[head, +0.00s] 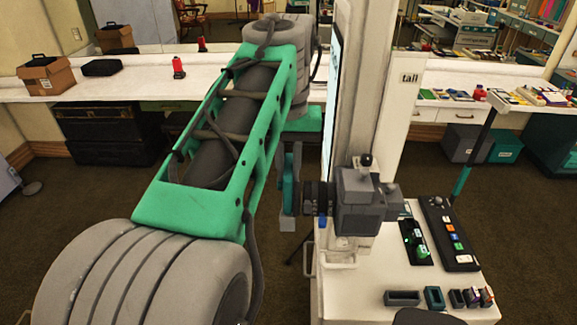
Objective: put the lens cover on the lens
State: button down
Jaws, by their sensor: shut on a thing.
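The camera, a grey boxy device (366,203) with a black knob on top, stands on the white booth stand. Its dark ribbed lens (317,196) points left. My gripper (288,205), grey and teal, is at the left in front of the lens, partly hidden by my green arm link. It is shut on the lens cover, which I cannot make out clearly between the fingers. From this angle I cannot tell whether the cover touches the lens.
A tall white panel (352,80) rises close behind the camera. The white counter (385,285) holds a black button panel (450,234), a dark tray with green pieces (418,240) and several small boxes. A long white table (220,85) runs along the back.

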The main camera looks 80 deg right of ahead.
jog(key=shift+f, duration=0.1)
jog(key=shift+f+b, duration=0.65)
jog(key=shift+f, duration=0.1)
jog(key=c, duration=1.3)
grip_release()
jog(key=shift+r, duration=0.1)
notch_tip(320, 180, up, 5)
jog(key=p, duration=0.3)
jog(key=shift+p, duration=0.3)
jog(key=shift+r, duration=1)
